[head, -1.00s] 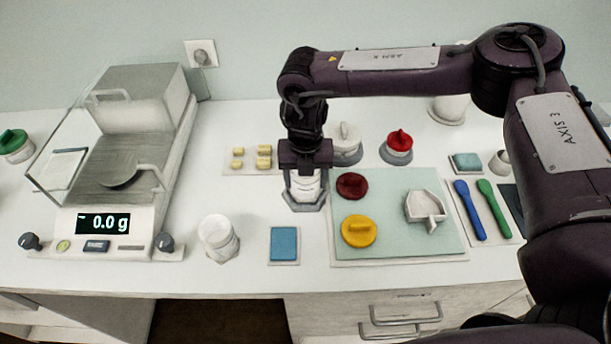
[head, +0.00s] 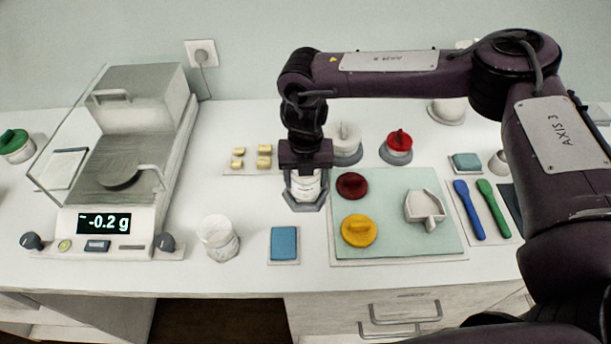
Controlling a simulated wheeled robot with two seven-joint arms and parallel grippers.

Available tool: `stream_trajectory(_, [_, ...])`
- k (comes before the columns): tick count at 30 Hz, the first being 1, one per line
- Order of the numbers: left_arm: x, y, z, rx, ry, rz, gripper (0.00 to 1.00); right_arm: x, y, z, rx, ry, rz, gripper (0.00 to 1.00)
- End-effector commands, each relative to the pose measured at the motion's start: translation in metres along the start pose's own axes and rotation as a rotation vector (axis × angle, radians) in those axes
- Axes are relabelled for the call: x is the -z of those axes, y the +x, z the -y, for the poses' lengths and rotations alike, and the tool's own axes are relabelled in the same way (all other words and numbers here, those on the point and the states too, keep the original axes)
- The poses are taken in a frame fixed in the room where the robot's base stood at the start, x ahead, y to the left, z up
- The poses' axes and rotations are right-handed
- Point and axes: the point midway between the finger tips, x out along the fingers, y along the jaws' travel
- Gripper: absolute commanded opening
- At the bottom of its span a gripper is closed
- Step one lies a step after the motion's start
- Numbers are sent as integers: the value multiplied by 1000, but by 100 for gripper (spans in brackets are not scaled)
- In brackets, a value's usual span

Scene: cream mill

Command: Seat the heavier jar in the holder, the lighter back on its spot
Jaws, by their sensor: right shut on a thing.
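My right gripper (head: 306,190) points down and is shut on a white jar (head: 306,184), which is upright in the grey holder (head: 306,205) left of the green mat. The gripper hides part of the jar, so I cannot tell whether it touches the holder's bottom. A second white jar (head: 217,238) stands upright on the table between the balance and the blue pad. The balance (head: 120,190) at the left reads -0.2 g, and its round pan (head: 118,175) is empty. My left gripper is not in view.
A blue pad (head: 284,243) lies in front of the holder. Blue (head: 468,208) and green (head: 494,208) spatulas lie right of the mat.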

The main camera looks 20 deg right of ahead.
Motion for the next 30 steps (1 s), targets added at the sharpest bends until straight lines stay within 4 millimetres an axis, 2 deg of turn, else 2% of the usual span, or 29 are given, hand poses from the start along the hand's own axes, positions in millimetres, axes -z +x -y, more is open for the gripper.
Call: stream_trajectory(30, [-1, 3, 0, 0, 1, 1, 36, 0, 7, 0, 0, 0, 0, 34])
